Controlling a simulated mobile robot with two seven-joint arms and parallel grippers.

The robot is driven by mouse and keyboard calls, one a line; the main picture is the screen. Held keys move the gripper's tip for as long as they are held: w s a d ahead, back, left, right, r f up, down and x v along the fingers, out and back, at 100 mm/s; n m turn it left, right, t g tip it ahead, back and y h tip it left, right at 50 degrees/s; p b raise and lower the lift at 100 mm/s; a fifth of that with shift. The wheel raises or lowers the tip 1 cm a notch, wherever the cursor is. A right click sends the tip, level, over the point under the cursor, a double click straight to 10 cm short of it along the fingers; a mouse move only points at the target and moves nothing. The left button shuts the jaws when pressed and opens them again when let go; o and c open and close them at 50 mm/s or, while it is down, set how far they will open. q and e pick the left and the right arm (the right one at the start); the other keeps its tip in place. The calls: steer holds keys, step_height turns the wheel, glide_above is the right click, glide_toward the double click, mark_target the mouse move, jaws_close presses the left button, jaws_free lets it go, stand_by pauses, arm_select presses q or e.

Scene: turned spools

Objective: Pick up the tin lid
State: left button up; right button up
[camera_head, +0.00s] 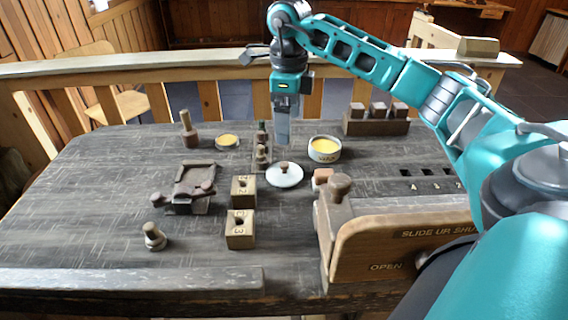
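The tin lid (284,178) is a pale round disc with a brown knob. It lies flat on the dark table, in front of an open round tin (325,150) with yellow contents. My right gripper (283,140) points down behind the lid in the picture, its fingertips above the knob's level and apart from it. Its fingers show as one narrow block, so I cannot tell whether they are open or shut. No object shows in them. My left gripper is out of view.
Spools on a stand (261,155) are close left of the lid. Numbered blocks (241,229) stand in front left, and a wooden box (400,238) labelled "OPEN" at front right. A block rack (376,124) stands behind.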

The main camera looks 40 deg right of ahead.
glide_above(284, 163)
steer(key=f, duration=0.4)
steer(key=s+f, duration=0.1)
steer(key=f, duration=0.1)
steer(key=shift+d+f+b, duration=0.2)
steer(key=shift+f+b, duration=0.1)
steer(key=shift+b, duration=0.05)
steer(key=shift+w+f, duration=0.1)
steer(key=shift+f, duration=0.65)
steer(key=f, duration=0.4)
steer(key=shift+w+a+f, duration=0.15)
steer(key=shift+w+f, duration=0.25)
steer(key=shift+r, duration=0.1)
steer(key=c, duration=0.7)
